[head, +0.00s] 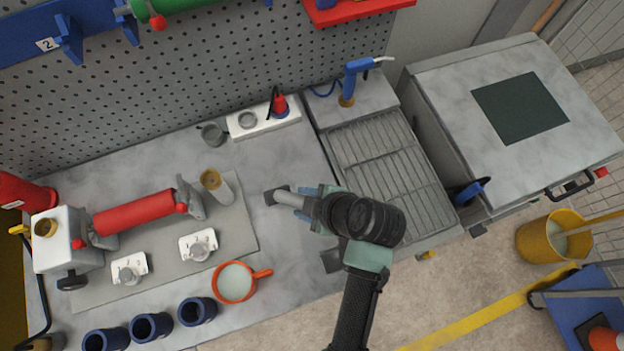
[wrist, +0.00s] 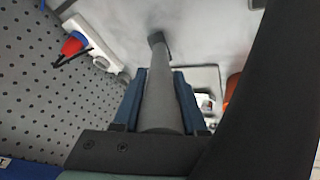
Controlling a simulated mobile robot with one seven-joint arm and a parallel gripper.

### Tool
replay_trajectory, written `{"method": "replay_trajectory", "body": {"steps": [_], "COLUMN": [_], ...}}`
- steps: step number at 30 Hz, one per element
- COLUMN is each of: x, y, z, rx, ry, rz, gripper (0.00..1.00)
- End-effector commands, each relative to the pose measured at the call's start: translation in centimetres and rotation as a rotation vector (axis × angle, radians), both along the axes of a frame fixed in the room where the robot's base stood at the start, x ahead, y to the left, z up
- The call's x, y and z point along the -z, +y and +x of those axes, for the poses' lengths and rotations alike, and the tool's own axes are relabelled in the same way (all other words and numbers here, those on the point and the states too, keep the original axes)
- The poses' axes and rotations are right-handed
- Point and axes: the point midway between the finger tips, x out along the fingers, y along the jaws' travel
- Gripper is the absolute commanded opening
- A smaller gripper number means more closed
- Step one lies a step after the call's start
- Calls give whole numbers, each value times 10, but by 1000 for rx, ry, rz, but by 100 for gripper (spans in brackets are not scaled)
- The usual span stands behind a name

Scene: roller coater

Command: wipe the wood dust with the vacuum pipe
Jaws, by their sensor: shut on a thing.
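The vacuum pipe (head: 288,198) is a grey tube with a dark, wider head at its far end. My gripper (head: 309,201) is shut on it, over the grey worktop between the coater and the grille. In the wrist view the pipe (wrist: 160,95) runs forward between the two blue fingers of my gripper (wrist: 159,78), its dark head near the pale worktop. I cannot tell whether the head touches the surface. I cannot make out wood dust in either view; my arm and the pipe hide part of the worktop.
The coater with its red roller (head: 135,213) stands at left on the worktop (head: 290,258). An orange-handled pan (head: 235,282) and several blue cups (head: 151,326) are at the front. A white socket strip (head: 264,117) lies at the back. A metal grille (head: 385,160) is at right.

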Motion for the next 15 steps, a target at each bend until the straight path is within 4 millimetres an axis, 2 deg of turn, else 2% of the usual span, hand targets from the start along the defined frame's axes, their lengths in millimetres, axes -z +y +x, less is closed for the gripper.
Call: {"method": "replay_trajectory", "body": {"steps": [7, 15], "x": [-1, -1], "y": [22, 30], "z": [-7, -9], "rx": [-3, 0], "ry": [-1, -2], "rz": [0, 0], "gripper": [0, 0]}}
